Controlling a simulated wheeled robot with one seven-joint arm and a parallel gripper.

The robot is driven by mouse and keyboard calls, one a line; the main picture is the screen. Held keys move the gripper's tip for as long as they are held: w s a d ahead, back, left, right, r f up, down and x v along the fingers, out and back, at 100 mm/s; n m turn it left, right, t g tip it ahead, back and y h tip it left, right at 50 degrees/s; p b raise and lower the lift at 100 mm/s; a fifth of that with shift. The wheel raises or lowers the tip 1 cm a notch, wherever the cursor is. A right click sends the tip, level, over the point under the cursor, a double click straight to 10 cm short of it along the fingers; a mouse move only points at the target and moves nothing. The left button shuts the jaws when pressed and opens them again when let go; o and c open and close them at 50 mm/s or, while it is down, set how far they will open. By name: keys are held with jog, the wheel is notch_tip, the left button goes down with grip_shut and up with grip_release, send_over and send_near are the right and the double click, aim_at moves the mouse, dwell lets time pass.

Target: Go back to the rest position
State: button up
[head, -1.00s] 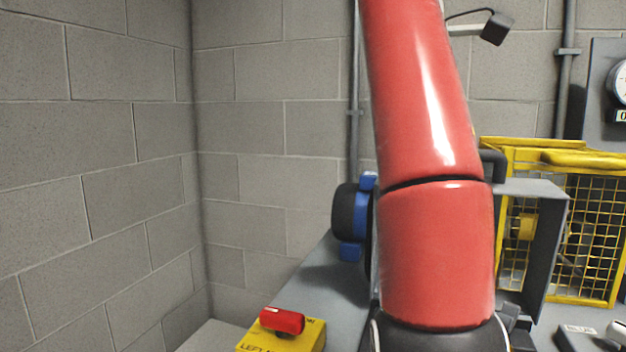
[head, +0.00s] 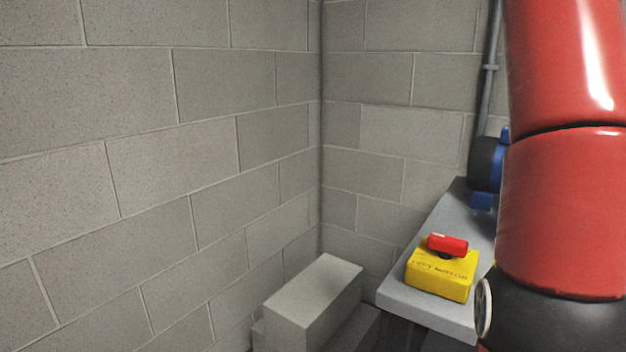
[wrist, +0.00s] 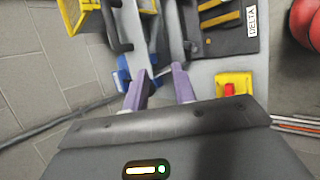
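In the wrist view my gripper (wrist: 159,74) shows two purple fingers held apart, with nothing between them. In the head view my red arm stands at the right edge and my gripper is out of the picture. A yellow switch box (head: 440,275) marked LEFT MOTOR, with a red handle (head: 447,244) lying crosswise on top, sits on the grey bench (head: 400,296). The same box shows in the wrist view (wrist: 246,84), to the right of my fingers and apart from them.
A blue and black motor (head: 487,165) stands on the bench behind the switch box, partly hidden by my arm. A grey block (head: 310,305) stands low in the wall corner. Block walls (head: 150,150) close the left and back. A yellow cage (wrist: 83,12) shows in the wrist view.

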jog(key=a+f+m+t+y, duration=0.1)
jog(key=a+f+m+y, duration=0.2)
jog(key=f, duration=0.6)
jog(key=a+f+m+t+y, duration=0.15)
jog(key=a+f, duration=0.35)
jog(key=f, duration=0.5)
jog(key=s+a+f+m+y, duration=0.1)
jog(key=s+a+f, duration=0.2)
jog(key=f, duration=0.4)
jog(key=s+a+f+m+y, duration=0.1)
jog(key=s+a+f+m, duration=0.1)
jog(key=f, duration=0.6)
jog(key=s+a+f+m+y, duration=0.1)
jog(key=s+a+f+m, duration=0.1)
jog(key=s+a+f, duration=0.3)
notch_tip(320, 180, down, 4)
jog(key=shift+r, duration=0.25)
